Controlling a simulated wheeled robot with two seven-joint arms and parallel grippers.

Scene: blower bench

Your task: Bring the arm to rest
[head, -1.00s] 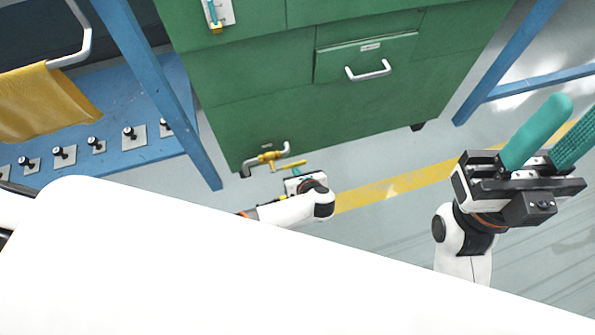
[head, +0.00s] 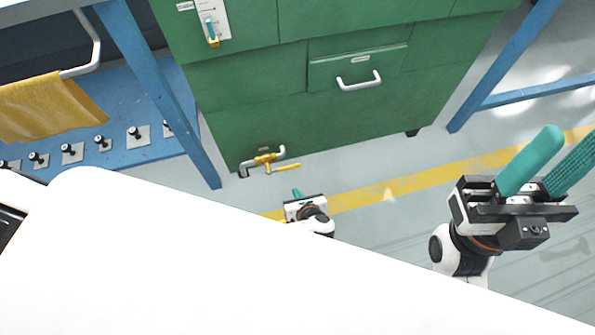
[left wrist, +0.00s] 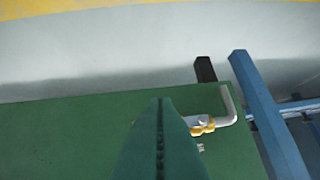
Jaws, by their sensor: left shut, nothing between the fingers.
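My left gripper (head: 297,194) is small in the head view, just past the edge of a large white surface. Its teal fingers are shut and empty, below and apart from the yellow valve (head: 266,159) on the green cabinet (head: 340,120). Most of its arm is hidden behind the white surface. In the left wrist view the shut fingers (left wrist: 160,105) stand in front of the green cabinet, with the valve's pipe (left wrist: 228,105) beside them. My right gripper (head: 552,150) is at the right of the head view, its two teal fingers apart with nothing between them.
A blue bench (head: 172,110) with several black knobs on plates stands at the left, with a yellow cloth (head: 50,103) on a rail. A blue frame leg (head: 500,70) is at the right. Open grey floor with a yellow stripe (head: 400,186) lies before the cabinet.

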